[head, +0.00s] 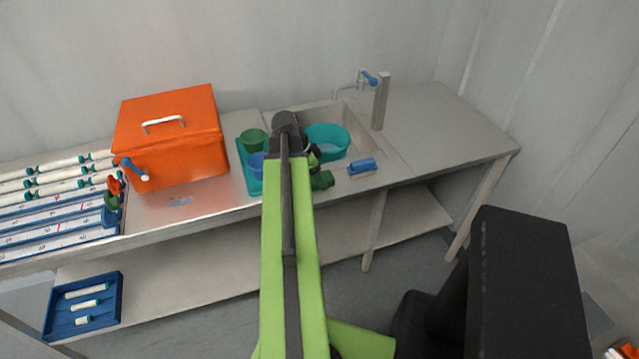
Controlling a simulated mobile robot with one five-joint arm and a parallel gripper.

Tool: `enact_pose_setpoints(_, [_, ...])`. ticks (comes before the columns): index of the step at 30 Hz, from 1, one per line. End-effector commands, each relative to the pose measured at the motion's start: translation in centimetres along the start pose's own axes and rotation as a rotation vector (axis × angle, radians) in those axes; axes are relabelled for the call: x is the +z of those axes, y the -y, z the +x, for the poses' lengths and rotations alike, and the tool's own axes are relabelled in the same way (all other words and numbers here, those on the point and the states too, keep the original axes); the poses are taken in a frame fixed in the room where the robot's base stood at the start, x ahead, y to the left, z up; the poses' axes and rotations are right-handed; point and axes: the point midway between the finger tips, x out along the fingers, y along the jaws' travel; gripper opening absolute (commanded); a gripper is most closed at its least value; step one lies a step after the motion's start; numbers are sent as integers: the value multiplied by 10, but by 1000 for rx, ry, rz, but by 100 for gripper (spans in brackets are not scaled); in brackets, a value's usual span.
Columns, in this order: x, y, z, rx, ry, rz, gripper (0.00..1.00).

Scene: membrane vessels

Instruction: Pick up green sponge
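A small dark green block (322,180), which looks like the green sponge, is at the front edge of the counter, just right of my arm. My gripper (315,158) is at the far end of my lime-green arm, just above and behind this block in the picture. The gripper's fingers are small, dark and partly hidden by my arm. I cannot tell whether they are open or touch the block.
A teal basin (328,138) sits at the sink, with a blue-topped brush (362,167) to its right. A teal tray (242,158) holds a green cup (253,141) and a blue cup (255,165). An orange box (172,138) stands left. The right counter (450,135) is clear.

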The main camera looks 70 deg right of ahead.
Motion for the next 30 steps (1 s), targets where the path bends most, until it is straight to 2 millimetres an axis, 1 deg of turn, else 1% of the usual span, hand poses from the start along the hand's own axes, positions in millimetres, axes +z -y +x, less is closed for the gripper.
enact_pose_setpoints(1, [0, 0, 0, 0, 0, 0, 48])
enact_pose_setpoints(2, [0, 0, 0, 0, 0, 0, 44])
enact_pose_setpoints(9, [0, 0, 0, 0, 0, 1, 13])
enact_pose_setpoints(10, [0, 0, 0, 0, 0, 1, 11])
enact_pose_setpoints(11, [0, 0, 0, 0, 0, 1, 5])
enact_pose_setpoints(16, [0, 0, 0, 0, 0, 1, 4])
enact_pose_setpoints(20, [-2, 0, -6, 0, 0, 0, 4])
enact_pose_setpoints(23, [-6, 0, -17, -1, 0, -2, 4])
enact_pose_setpoints(29, [-16, 1, -47, -2, 0, -6, 4])
enact_pose_setpoints(30, [-17, -2, -50, -2, 0, -6, 4])
